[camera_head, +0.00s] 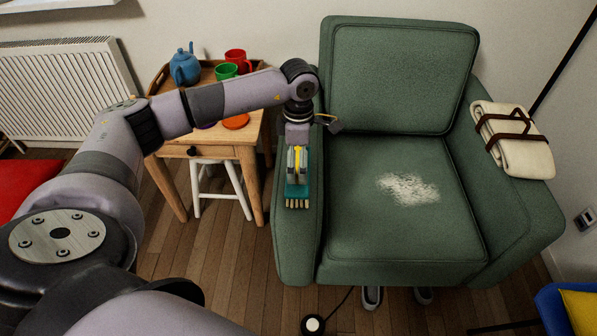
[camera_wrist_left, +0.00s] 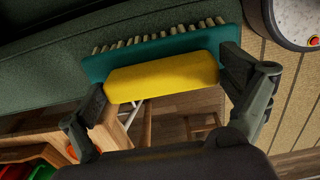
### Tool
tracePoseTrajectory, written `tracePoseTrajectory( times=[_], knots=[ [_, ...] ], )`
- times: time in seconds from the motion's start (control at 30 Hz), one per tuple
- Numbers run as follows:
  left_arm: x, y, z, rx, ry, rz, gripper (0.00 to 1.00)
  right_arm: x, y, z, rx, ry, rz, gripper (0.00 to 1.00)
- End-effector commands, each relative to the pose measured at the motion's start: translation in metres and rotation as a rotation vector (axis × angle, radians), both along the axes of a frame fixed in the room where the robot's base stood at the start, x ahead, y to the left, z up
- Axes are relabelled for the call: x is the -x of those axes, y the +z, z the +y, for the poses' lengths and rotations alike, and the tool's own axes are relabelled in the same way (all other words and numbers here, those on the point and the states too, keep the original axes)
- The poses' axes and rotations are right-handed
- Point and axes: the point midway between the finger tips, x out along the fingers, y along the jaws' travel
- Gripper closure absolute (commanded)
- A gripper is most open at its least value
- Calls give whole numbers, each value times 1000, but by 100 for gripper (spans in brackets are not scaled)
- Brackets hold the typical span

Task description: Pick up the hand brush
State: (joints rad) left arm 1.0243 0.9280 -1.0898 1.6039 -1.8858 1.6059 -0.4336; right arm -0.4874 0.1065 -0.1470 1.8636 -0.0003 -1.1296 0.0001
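The hand brush (camera_head: 298,189) has a teal body, a yellow handle and pale bristles. In the head view it shows in front of the green armchair's left armrest, below my left gripper (camera_head: 297,163), with its bristles toward me. In the left wrist view the brush's yellow handle (camera_wrist_left: 162,76) lies between the two fingers of the left gripper (camera_wrist_left: 165,88). The fingers appear to press on both ends of the handle. I cannot tell whether the brush touches the armrest. My right gripper is not in view.
The green armchair (camera_head: 400,240) has a pale patch of crumbs (camera_head: 408,189) on its seat. A folded blanket (camera_head: 517,152) lies on its right armrest. A wooden table (camera_head: 200,140) with a blue teapot (camera_head: 185,67) and cups stands at left, near a white stool (camera_head: 215,170).

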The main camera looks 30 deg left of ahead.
Motion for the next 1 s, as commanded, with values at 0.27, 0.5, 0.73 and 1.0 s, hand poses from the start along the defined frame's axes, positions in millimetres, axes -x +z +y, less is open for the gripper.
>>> tracePoseTrajectory(
  times=[0.27,0.5,0.73,1.0],
  knots=[
    [0,0,0,0,0,0,25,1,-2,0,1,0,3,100],
    [0,0,0,1,0,1,41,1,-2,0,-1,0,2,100],
    [0,1,0,0,1,0,42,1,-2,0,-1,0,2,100],
    [-1,22,0,1,1,-4,42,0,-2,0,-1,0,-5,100]
  ],
)
